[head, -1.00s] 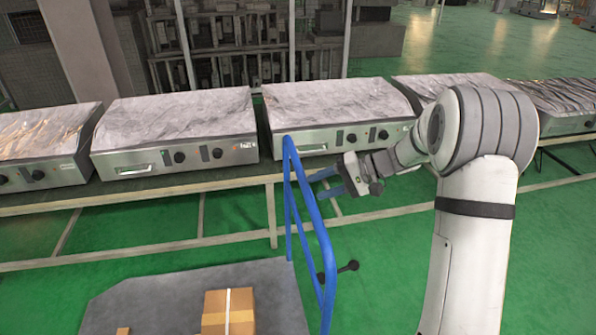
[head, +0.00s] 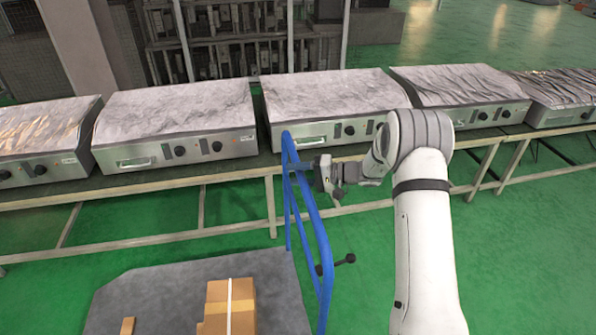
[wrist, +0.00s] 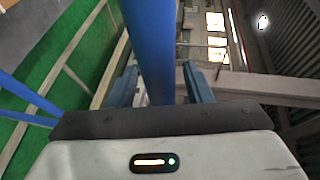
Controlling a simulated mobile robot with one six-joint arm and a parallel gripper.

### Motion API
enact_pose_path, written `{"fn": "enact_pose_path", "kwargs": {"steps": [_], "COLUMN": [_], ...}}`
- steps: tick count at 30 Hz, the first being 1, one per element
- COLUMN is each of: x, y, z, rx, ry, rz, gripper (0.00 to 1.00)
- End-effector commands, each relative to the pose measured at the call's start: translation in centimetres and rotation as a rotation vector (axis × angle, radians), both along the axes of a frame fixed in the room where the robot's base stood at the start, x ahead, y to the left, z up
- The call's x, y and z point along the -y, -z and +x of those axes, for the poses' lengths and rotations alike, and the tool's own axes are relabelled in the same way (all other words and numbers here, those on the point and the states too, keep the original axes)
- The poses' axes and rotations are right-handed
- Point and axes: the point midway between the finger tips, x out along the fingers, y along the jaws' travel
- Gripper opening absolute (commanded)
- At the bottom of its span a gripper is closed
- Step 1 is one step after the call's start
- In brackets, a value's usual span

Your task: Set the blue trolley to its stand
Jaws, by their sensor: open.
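The blue trolley has a tubular blue handle frame (head: 318,235) and a grey flat deck (head: 145,300). My gripper (head: 303,166) is at the upper part of the handle frame in the head view. In the wrist view a blue tube (wrist: 150,45) stands between the two open fingers of my gripper (wrist: 157,88), with visible room beside it. I cannot tell whether either finger touches the tube. The trolley's stand cannot be made out in these views.
Cardboard boxes (head: 230,300) lie on the deck. A long table (head: 225,178) with several steel heating units (head: 175,125) runs behind the trolley. A small black-knobbed bar (head: 338,264) is beside the handle. Green floor (head: 510,250) is clear at the right.

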Motion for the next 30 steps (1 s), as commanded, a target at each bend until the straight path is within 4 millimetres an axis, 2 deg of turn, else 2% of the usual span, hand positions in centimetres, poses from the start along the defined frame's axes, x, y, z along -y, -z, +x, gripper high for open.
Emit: {"fn": "enact_pose_path", "kwargs": {"steps": [3, 12, 27, 30], "x": [-0.85, -0.99, -0.91, -0.89], "y": [0.06, 0.20, 0.22, 0.22], "z": [0.08, 0.13, 0.13, 0.13], "rx": [0.001, 0.001, 0.000, 0.000], "ry": [-0.001, 0.000, 0.001, 0.001], "rz": [-0.001, -0.001, -0.001, -0.002], "gripper": [0.46, 0.45, 0.04, 0.00]}}
